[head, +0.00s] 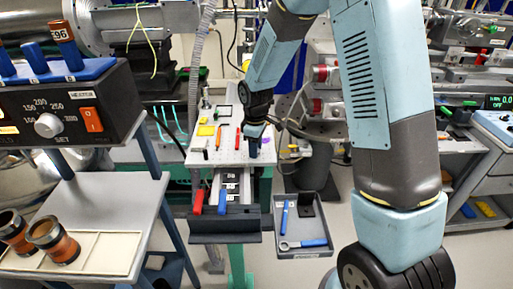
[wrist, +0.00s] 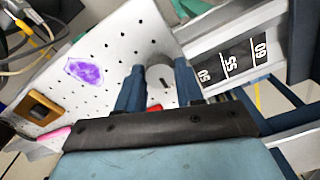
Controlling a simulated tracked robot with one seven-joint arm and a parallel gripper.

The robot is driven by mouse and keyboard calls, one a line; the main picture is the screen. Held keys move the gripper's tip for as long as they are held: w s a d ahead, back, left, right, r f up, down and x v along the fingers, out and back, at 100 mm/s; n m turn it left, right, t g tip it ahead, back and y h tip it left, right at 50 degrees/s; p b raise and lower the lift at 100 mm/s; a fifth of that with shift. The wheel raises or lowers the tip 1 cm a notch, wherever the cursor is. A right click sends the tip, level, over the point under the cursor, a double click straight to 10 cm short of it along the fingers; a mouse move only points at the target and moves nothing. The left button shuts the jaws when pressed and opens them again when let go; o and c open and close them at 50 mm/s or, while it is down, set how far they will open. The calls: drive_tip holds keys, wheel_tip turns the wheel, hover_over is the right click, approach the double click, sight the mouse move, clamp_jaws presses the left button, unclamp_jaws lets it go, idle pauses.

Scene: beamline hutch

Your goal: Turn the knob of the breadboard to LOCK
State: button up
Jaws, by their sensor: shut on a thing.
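The breadboard (head: 228,150) is a white plate with rows of holes, on a stand in the middle of the head view. In the wrist view its perforated face (wrist: 118,45) fills the upper left. A round pale grey knob (wrist: 159,74) with a dark slot sits at its edge, between the two blue fingers of my gripper (wrist: 160,88). The gripper is shut on the knob. In the head view the gripper (head: 253,148) is at the plate's right side and hides the knob. No LOCK mark is readable.
A rail with a numbered scale (wrist: 232,60) runs beside the knob. A purple patch (wrist: 86,71) and a brown-yellow block (wrist: 38,107) are on the plate. A grey tray (head: 304,250) with blue-handled tools is at front right; a heater box (head: 70,105) stands left.

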drive_tip(key=shift+m, duration=0.3)
drive_tip(key=m, duration=0.3)
drive_tip(key=shift+m, duration=0.4)
drive_tip(key=m, duration=0.4)
drive_tip(key=shift+m, duration=0.3)
drive_tip(key=m, duration=0.4)
drive_tip(key=shift+a, duration=0.1)
drive_tip(key=shift+m, duration=2.2)
drive_tip(key=shift+w, duration=0.1)
drive_tip(key=o, duration=1)
drive_tip(key=shift+o, duration=0.2)
drive_tip(key=shift+r, duration=0.15)
wheel_tip(320, 180, up, 13)
drive_tip(key=shift+r, duration=0.2)
